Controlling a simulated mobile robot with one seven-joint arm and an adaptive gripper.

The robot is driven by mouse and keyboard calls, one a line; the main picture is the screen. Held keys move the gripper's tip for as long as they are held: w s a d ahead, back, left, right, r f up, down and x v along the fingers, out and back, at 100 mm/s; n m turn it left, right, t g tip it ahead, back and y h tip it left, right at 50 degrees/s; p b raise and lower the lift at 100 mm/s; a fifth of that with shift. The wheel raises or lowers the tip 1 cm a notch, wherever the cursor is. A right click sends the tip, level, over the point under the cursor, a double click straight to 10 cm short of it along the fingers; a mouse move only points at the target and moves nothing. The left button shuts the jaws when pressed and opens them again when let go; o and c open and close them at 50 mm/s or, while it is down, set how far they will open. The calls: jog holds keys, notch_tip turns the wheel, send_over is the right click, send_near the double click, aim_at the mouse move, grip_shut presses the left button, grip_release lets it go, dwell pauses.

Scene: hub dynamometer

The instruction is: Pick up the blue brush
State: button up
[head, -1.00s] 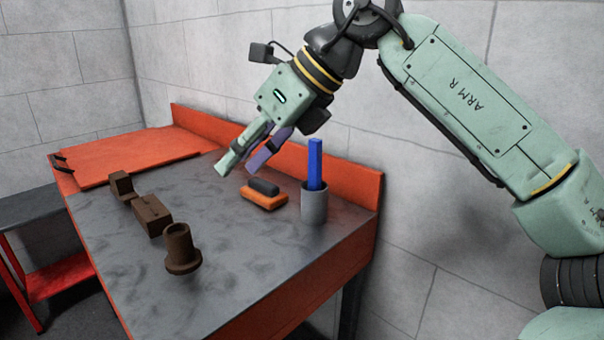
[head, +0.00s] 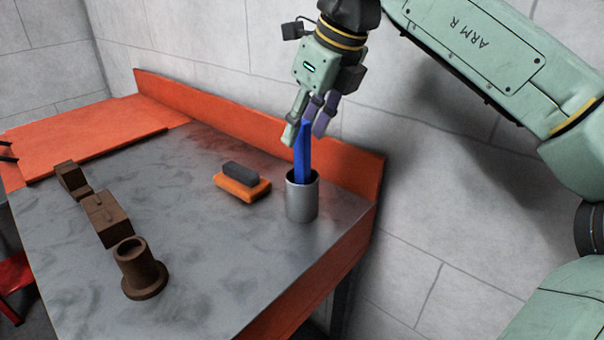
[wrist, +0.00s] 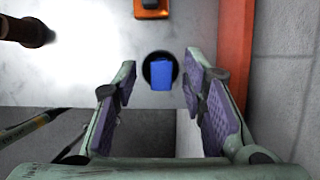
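The blue brush (head: 302,153) shows as a tall blue bar standing nearly upright in a grey cup (head: 302,203) near the right back of the workbench. In the wrist view the blue brush (wrist: 161,74) is seen end-on inside the dark mouth of the cup (wrist: 147,66). My gripper (head: 306,132) points down at the top of the brush. In the wrist view my gripper (wrist: 160,84) has its two fingers wide apart with nothing held between them. The brush lies ahead of the gap between the fingers. The brush's lower end is hidden in the cup.
An orange block with a dark top (head: 242,182) lies left of the cup. Brown blocks (head: 106,219) and a brown flanged cylinder (head: 139,268) stand at the left front. An orange raised edge (head: 345,168) runs behind the cup.

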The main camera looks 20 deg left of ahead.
aim_at(297, 147)
jog(key=shift+p+x, duration=0.45)
jog(key=shift+x, duration=2.3)
jog(key=shift+d, duration=0.1)
jog(key=shift+c, duration=0.3)
grip_shut()
